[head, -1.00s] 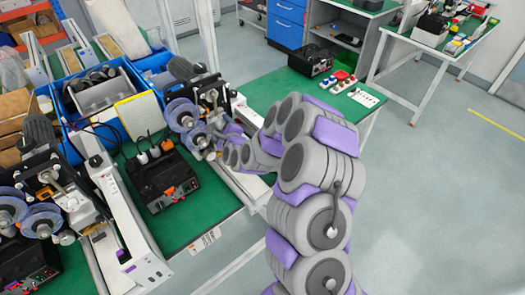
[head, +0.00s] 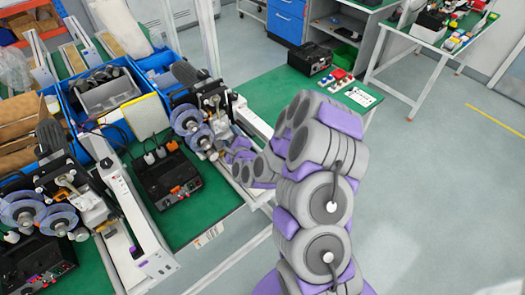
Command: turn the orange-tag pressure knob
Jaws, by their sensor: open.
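The coder machine (head: 200,118) with two blue-violet reels stands on the green bench at the middle left. My gripper (head: 226,157) is open at the lower right side of this machine, close to its front parts. It is small in view, and I cannot tell whether it touches anything. I cannot pick out the orange-tag pressure knob for certain. Small orange marks show on the front of the black control box (head: 166,178) left of my gripper. A second coder machine (head: 50,205) with similar reels stands at the far left.
Blue bins (head: 100,92) stand behind the machines. A white conveyor rail (head: 130,215) lies between the two machines. Another black box (head: 311,57) and red-and-white items (head: 341,80) sit on the bench's far end. The floor (head: 440,180) at right is clear.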

